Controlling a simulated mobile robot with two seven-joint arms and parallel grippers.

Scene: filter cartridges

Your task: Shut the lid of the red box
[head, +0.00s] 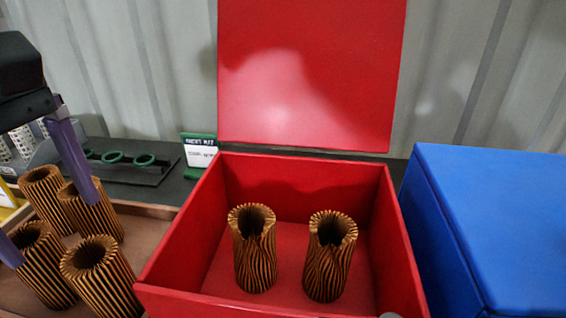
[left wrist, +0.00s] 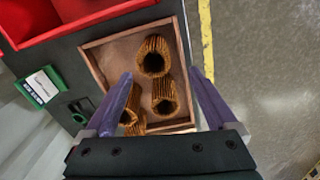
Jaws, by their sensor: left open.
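The red box (head: 178,255) stands open in the middle of the head view. Its red lid (head: 310,75) is raised upright at the back edge. Two pleated brown filter cartridges (head: 254,248) (head: 330,256) stand upright inside the box. A corner of the red box also shows at the top left of the left wrist view (left wrist: 70,25). My left gripper (left wrist: 162,85) is open with purple fingers, above the tray left of the box, and holds nothing. It shows at the left edge of the head view, partly cut off. My right gripper is not seen.
A wooden tray (left wrist: 97,62) with several pleated cartridges (head: 103,275) lies left of the box. A blue box (head: 500,220) stands shut close on the right. Behind are a small green-framed card (head: 200,155), a dark rack with green rings (head: 113,157) and a corrugated wall.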

